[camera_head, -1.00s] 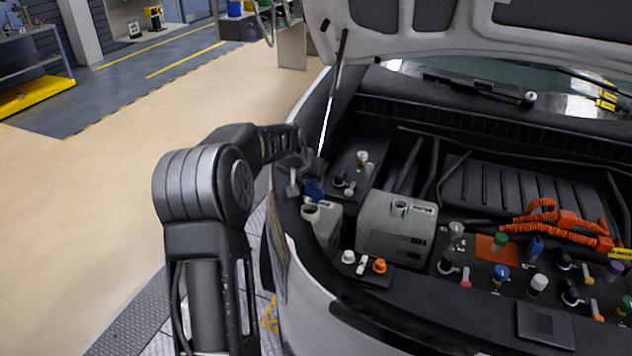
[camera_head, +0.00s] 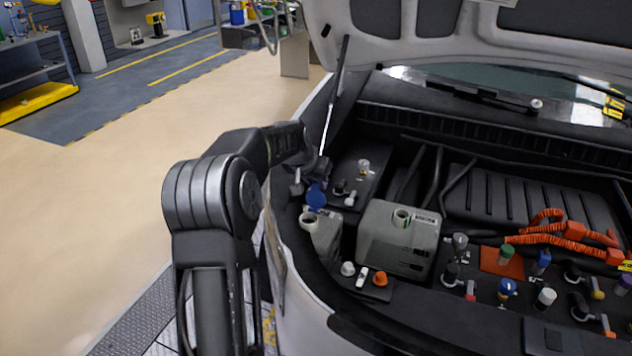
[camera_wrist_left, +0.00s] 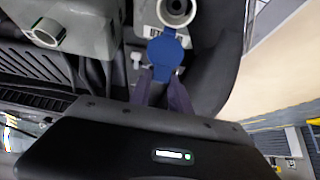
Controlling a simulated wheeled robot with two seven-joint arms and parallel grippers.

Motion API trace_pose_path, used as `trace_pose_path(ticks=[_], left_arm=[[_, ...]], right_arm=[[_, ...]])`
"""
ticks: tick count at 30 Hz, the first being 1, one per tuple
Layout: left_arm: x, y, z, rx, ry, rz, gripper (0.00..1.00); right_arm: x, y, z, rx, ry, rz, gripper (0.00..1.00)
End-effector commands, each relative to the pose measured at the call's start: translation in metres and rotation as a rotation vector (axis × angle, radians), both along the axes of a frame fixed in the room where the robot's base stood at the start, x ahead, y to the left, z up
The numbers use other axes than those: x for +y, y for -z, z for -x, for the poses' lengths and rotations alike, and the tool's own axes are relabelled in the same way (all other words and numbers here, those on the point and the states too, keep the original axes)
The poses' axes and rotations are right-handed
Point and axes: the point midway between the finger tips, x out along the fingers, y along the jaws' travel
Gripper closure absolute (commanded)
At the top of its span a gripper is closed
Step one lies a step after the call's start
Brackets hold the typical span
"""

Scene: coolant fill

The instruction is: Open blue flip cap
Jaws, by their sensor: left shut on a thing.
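The blue flip cap (camera_head: 316,196) stands raised beside the open neck of the small grey reservoir (camera_head: 325,238), at the left of the engine bay. In the left wrist view the cap (camera_wrist_left: 165,52) shows its round blue face, and the reservoir's open neck (camera_wrist_left: 176,10) is just beyond it. My left gripper (camera_head: 309,182) is shut on the cap, with its two fingers (camera_wrist_left: 163,76) at the cap's near edge. Part of the fingertips is hidden in the head view. My right gripper is not in view.
A larger grey tank (camera_head: 398,240) with an open neck stands right of the reservoir. White and orange caps (camera_head: 380,279) sit in front. Orange cables (camera_head: 560,228) and several coloured caps lie to the right. The raised hood (camera_head: 450,30) and its strut (camera_head: 335,95) are close behind my arm.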

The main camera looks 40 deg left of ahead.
Motion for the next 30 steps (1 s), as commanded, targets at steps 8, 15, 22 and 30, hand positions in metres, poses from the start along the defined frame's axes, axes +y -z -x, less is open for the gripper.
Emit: trace_pose_path(ticks=[8, 15, 22, 30], left_arm=[[0.000, -0.003, -0.002, -0.009, -0.001, -0.004, 0.65], [0.000, -0.001, -0.001, -0.004, -0.001, -0.002, 0.55], [0.000, -0.003, 0.001, -0.004, -0.001, -0.002, 0.55], [-0.007, -0.032, 0.020, -0.008, 0.000, -0.003, 0.55]], right_arm=[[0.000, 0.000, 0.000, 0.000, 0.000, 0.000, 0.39], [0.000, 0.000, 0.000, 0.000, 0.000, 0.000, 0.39], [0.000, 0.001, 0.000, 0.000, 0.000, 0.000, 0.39], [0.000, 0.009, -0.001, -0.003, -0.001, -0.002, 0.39]])
